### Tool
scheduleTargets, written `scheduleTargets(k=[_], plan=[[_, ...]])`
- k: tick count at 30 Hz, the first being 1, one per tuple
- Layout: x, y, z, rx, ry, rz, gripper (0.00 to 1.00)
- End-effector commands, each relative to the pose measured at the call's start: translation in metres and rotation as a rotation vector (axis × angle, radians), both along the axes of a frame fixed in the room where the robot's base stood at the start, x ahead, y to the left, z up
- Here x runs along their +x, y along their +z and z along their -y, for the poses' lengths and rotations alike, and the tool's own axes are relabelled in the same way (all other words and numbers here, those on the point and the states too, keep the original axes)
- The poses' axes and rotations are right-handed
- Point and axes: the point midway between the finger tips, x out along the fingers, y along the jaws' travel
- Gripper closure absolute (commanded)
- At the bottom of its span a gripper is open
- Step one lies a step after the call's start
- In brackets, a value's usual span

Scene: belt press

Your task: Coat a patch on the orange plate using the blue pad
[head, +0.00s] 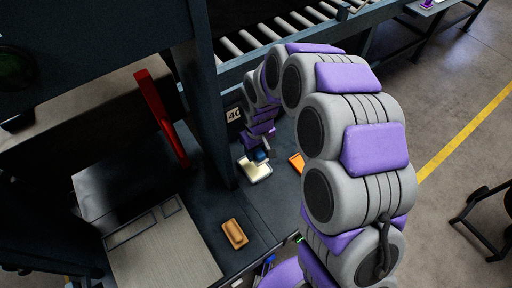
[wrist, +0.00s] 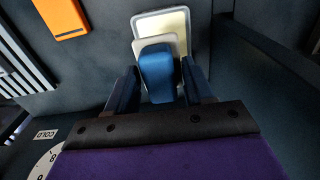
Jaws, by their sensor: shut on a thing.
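My gripper (wrist: 160,88) is shut on the blue pad (wrist: 157,66), whose blue handle stands between the two dark fingers in the wrist view. A pale edge shows around the far end of the blue handle. The pad is over a pale shallow tray (wrist: 141,22) with a cream-yellow inside; I cannot tell whether it touches the inside. In the head view the blue pad (head: 261,156) shows at the far side of the tray (head: 256,174). The orange plate (wrist: 60,16) lies apart at the upper left of the wrist view; the arm partly hides the plate (head: 296,162) in the head view.
A tan-orange block (head: 234,233) lies on the dark bench nearer the front. A dark upright post (head: 200,110) stands close left of the gripper, with a red bar (head: 160,115) further left. A roller conveyor (head: 250,42) runs behind.

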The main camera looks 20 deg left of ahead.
Motion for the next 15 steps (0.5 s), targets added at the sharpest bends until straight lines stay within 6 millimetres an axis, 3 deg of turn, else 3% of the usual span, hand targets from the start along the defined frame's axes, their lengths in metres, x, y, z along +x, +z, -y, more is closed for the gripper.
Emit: scheduleTargets(k=[15], plan=[[0.002, -0.037, -0.004, -0.006, 0.0, -0.004, 0.72]])
